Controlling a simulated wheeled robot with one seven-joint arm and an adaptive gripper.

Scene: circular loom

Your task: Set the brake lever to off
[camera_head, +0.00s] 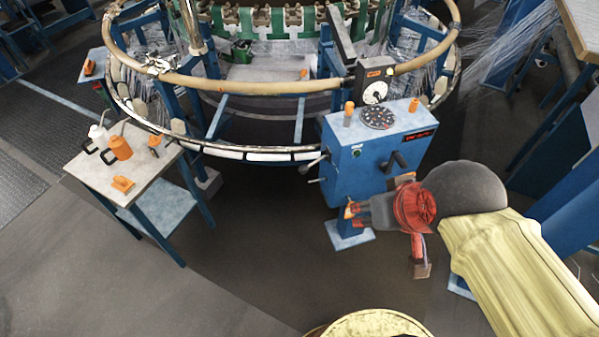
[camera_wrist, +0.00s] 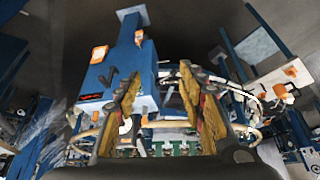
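A blue control box (camera_head: 362,185) stands at the front right of the loom. Two thin levers (camera_head: 315,161) stick out from its left side, and a black crank-like handle (camera_head: 397,160) is on its front. Which one is the brake lever I cannot tell, and no off mark is readable. My gripper (camera_head: 386,240) is low in front of the box, its fingers spread and empty. In the wrist view my gripper (camera_wrist: 158,78) is open, with the box (camera_wrist: 105,84) behind and left of the left finger.
A dial (camera_head: 378,116), orange knobs and a red display (camera_head: 420,134) are on the box. The loom's ring (camera_head: 240,153) curves close behind it. A small table (camera_head: 100,178) with bottles stands at left. The floor between is clear.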

